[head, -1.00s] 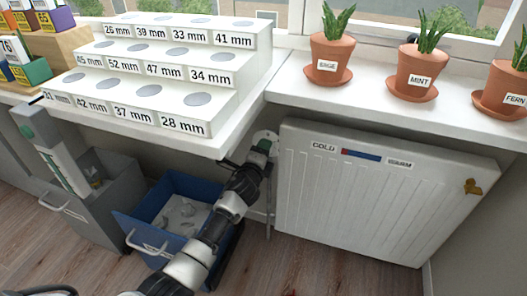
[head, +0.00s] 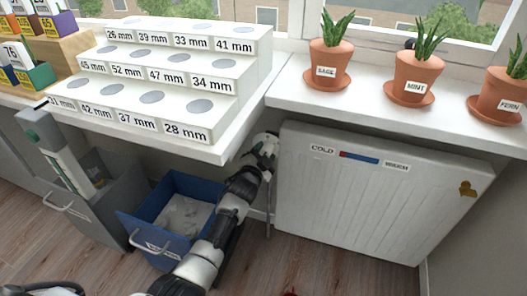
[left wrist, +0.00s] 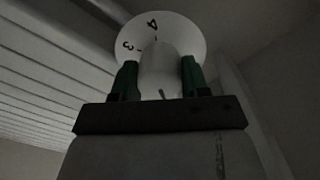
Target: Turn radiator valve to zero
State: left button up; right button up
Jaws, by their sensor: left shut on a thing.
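The white radiator (head: 345,215) stands under the sill on the right, with a COLD–WARM strip (head: 358,158) on it. My left gripper (head: 268,146) is at the radiator's upper left corner and mostly covers the valve in the head view. In the left wrist view, the two green fingers of my left gripper (left wrist: 158,78) are shut on the pale valve knob (left wrist: 159,68), one on each side. Behind it is a round white dial (left wrist: 183,27) with the numerals 3 and 4 showing at its upper left; the rest is hidden. My right gripper is out of view.
A blue bin (head: 160,200) and a grey drawer (head: 95,225) stand open left of my arm. A white stepped rack (head: 225,125) with millimetre labels overhangs them. Potted plants (head: 327,68) line the sill (head: 350,108). A brass piece (head: 467,189) is at the radiator's right.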

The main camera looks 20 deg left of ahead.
pick_arm(q)
jog(key=n+p, duration=0.1)
jog(key=n, duration=0.5)
jog(key=shift+f+p, duration=0.1)
jog(key=shift+p, duration=0.25)
jog(key=shift+n, duration=0.4)
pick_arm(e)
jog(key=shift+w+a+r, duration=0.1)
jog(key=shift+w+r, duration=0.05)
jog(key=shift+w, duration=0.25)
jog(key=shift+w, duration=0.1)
pick_arm(q)
jog(key=o, duration=0.9)
jog(key=shift+o, duration=0.2)
jog(key=shift+s, duration=0.15)
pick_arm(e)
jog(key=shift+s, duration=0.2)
pick_arm(q)
jog(key=s+p, duration=0.3)
jog(key=s, duration=0.7)
jog(key=shift+s+a, duration=0.3)
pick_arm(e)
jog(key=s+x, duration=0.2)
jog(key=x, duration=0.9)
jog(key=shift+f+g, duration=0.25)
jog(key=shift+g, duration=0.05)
